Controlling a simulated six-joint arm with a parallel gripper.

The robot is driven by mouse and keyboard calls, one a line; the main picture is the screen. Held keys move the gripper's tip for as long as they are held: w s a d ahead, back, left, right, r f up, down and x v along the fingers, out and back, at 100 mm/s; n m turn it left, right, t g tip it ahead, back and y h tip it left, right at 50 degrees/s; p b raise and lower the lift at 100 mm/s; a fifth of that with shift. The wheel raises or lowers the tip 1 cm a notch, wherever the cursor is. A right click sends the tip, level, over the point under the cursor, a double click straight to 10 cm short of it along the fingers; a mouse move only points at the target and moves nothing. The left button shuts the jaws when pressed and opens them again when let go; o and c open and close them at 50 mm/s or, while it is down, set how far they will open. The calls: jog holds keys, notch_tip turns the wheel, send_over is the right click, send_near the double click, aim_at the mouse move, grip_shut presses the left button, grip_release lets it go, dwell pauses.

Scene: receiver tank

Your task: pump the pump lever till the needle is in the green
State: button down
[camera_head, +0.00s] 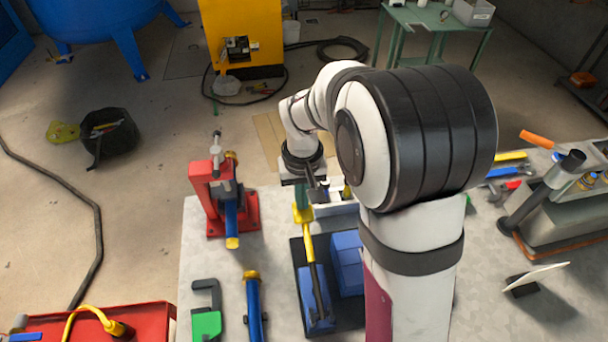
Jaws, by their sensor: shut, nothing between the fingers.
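My gripper (312,188) points down over the bench, left of my own large arm links. It is shut and empty, its fingertips small and partly hidden. It is just above a yellow-and-green fitting (302,212); I cannot tell whether they touch. A thin pale plate on a dark foot (545,275) stands nearly edge-on. No needle or green band can be made out.
A red press-like stand (232,212) is left of my gripper. A blue tube (253,305), a green clamp (207,322) and a black tray (300,262) with blue blocks are on the grey bench. My arm hides the bench's middle. Tools lie at the right.

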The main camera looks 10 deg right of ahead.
notch_tip(320, 180, up, 11)
jog(key=shift+s+r, duration=0.15)
jog(key=shift+s, duration=0.3)
dwell(1.1)
jog(key=s+f+m+y, duration=0.1)
jog(key=s+f+m, duration=0.2)
jog(key=s, duration=2)
jog(key=m, duration=0.2)
jog(key=shift+s+a+m+g+y, duration=0.15)
jog(key=shift+s+m+g+y, duration=0.15)
jog(key=shift+s+y, duration=0.1)
jog(key=c, duration=1.5)
grip_release()
jog(key=shift+c, duration=0.2)
